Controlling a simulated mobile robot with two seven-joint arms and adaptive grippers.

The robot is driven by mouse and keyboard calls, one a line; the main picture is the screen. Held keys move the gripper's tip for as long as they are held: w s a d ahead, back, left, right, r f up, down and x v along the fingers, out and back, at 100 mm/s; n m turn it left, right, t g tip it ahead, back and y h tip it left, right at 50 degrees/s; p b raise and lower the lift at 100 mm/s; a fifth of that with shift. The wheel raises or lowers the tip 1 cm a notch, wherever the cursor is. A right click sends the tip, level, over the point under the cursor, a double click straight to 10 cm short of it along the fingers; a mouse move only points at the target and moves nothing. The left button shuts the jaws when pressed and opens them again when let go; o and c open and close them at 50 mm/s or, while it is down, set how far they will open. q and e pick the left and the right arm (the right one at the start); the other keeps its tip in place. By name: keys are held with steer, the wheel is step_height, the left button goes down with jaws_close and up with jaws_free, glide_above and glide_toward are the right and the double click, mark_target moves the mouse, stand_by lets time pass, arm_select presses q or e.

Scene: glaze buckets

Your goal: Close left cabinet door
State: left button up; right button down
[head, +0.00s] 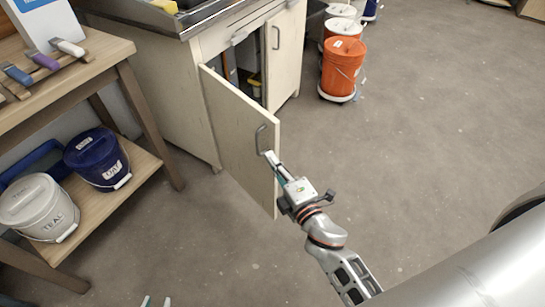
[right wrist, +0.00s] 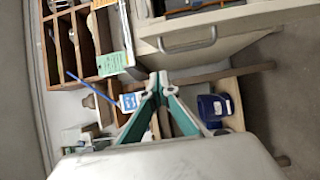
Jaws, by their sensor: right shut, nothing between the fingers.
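The left cabinet door (head: 238,140) is cream and stands ajar, swung out from the cabinet (head: 165,85). Its outer face and grey handle (head: 262,139) face me. My right gripper (head: 270,158) is shut and empty, its tips at the door face just below the handle; I cannot tell whether they touch. In the right wrist view, the teal fingers (right wrist: 158,82) meet at the tips, below a cream panel (right wrist: 225,25) with a grey handle (right wrist: 187,46). My left gripper (head: 156,301) shows only as two separated tips at the bottom edge, over the floor.
A wooden rack (head: 150,125) at left holds a blue bucket (head: 97,158) and a white bucket (head: 38,207). An orange bucket (head: 342,68) stands right of the cabinet. The floor (head: 430,130) at right is clear.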

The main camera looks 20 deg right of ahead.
mark_target(270, 134)
steer(key=shift+w+d, duration=0.45)
steer(key=shift+w, duration=1.1)
steer(key=shift+w+d, duration=0.45)
steer(key=shift+w, duration=1.15)
steer(key=shift+w+d, duration=0.45)
steer(key=shift+w, duration=1.1)
steer(key=shift+d, duration=0.1)
